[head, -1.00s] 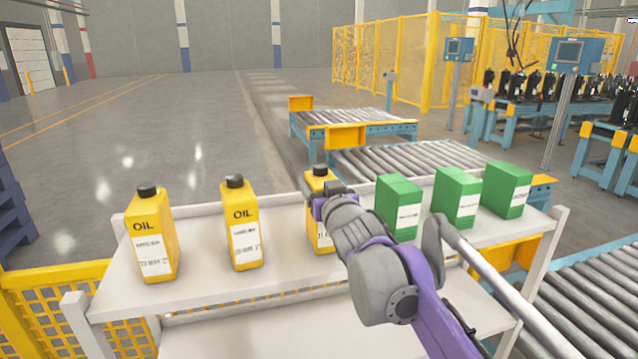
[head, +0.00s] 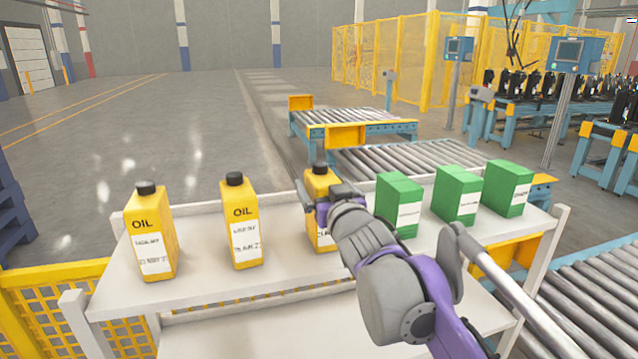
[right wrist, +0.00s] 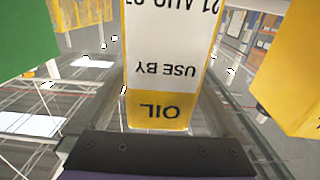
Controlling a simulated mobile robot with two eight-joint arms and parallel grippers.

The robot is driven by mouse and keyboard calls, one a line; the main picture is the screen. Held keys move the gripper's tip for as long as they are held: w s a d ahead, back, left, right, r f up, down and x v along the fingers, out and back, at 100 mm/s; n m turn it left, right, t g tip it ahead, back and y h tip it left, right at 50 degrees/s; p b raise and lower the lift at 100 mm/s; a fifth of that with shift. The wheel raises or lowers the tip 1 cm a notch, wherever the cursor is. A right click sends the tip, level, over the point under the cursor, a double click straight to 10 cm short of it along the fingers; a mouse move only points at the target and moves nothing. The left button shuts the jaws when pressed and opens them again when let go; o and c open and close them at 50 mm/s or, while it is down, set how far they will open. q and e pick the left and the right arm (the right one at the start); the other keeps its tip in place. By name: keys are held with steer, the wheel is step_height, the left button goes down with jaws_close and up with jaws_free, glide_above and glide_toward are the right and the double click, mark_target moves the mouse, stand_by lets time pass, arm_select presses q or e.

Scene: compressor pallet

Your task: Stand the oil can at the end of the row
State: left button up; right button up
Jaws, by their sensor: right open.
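Three yellow oil cans with black caps stand upright in a row on the white shelf (head: 200,285): the left can (head: 152,235), the middle can (head: 240,225) and the right can (head: 320,180). My right gripper (head: 323,192) is open at the right can, its fingers on either side of it. In the right wrist view this can (right wrist: 165,70) stands between the open fingers, its label upside down. Part of its front is hidden by my gripper in the head view. My left gripper is not in view.
Three green boxes stand right of the cans, the nearest one (head: 402,200) close beside my right gripper. A second yellow can (right wrist: 290,75) shows at the right of the wrist view. A roller conveyor (head: 410,160) lies behind the shelf. Bare shelf shows between the cans.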

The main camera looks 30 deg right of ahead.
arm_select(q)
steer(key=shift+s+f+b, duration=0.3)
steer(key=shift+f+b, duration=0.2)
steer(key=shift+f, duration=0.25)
arm_select(e)
steer(key=v, duration=0.9)
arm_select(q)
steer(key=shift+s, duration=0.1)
arm_select(e)
steer(key=shift+s+f, duration=0.1)
